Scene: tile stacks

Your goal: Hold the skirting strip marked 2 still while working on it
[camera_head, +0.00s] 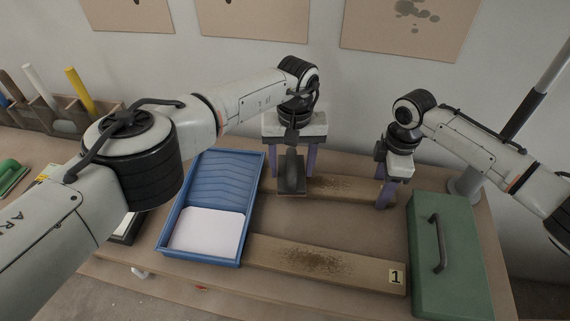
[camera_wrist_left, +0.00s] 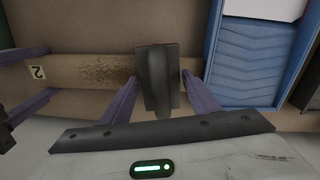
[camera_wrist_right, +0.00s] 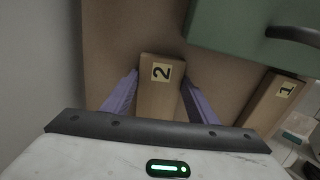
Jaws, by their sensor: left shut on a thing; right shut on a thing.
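The skirting strip marked 2 (camera_head: 335,188) lies flat on the bench behind strip 1. Brown speckled stains show on it in the left wrist view (camera_wrist_left: 105,73). My right gripper (camera_head: 385,190) is shut on its right end, with a finger on each side and the 2 label between them and beyond in the right wrist view (camera_wrist_right: 162,72). My left gripper (camera_head: 291,165) is shut on the handle of a dark grey block-like tool (camera_head: 291,186), held over the left part of the strip. Whether the tool touches the strip is hard to tell.
A blue tray (camera_head: 163,232) with a white sheet-like area stands left of the strips. Strip 1 (camera_head: 320,262), also stained, lies in front. A green box with a handle (camera_head: 455,275) stands at the right. A wooden rack of tools (camera_head: 60,117) is back left.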

